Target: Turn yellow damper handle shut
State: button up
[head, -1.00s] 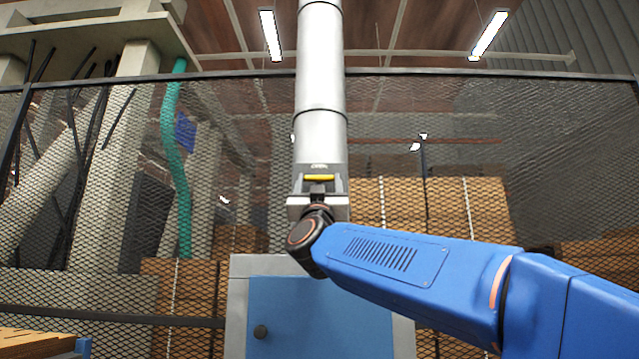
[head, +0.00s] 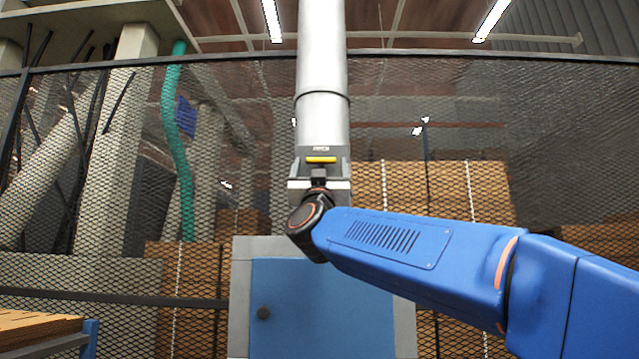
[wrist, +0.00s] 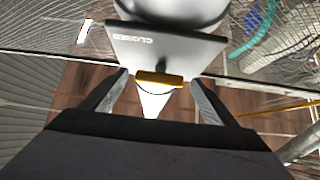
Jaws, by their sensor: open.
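The yellow damper handle (head: 320,160) is a short bar lying crosswise on a grey bracket at the lower part of a vertical metal duct (head: 322,75). In the wrist view the handle (wrist: 160,79) lies in front of a grey plate (wrist: 165,47) with lettering that seems to read CLOSED. My gripper (wrist: 157,88) is open, with one finger on each side of the handle and a gap at both ends. In the head view my gripper (head: 318,180) is just below the handle, partly hidden by the wrist. I cannot tell whether it touches the handle.
A blue-fronted cabinet (head: 320,305) stands below the duct. A mesh fence (head: 100,215) spans the scene, with stacked brown boxes (head: 440,195) and a green hose (head: 180,150) behind it. A wooden-topped bench edge (head: 40,325) is at lower left.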

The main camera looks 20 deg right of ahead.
jog(key=v, duration=1.6)
jog(key=shift+s+f, duration=0.2)
jog(key=shift+s, duration=0.1)
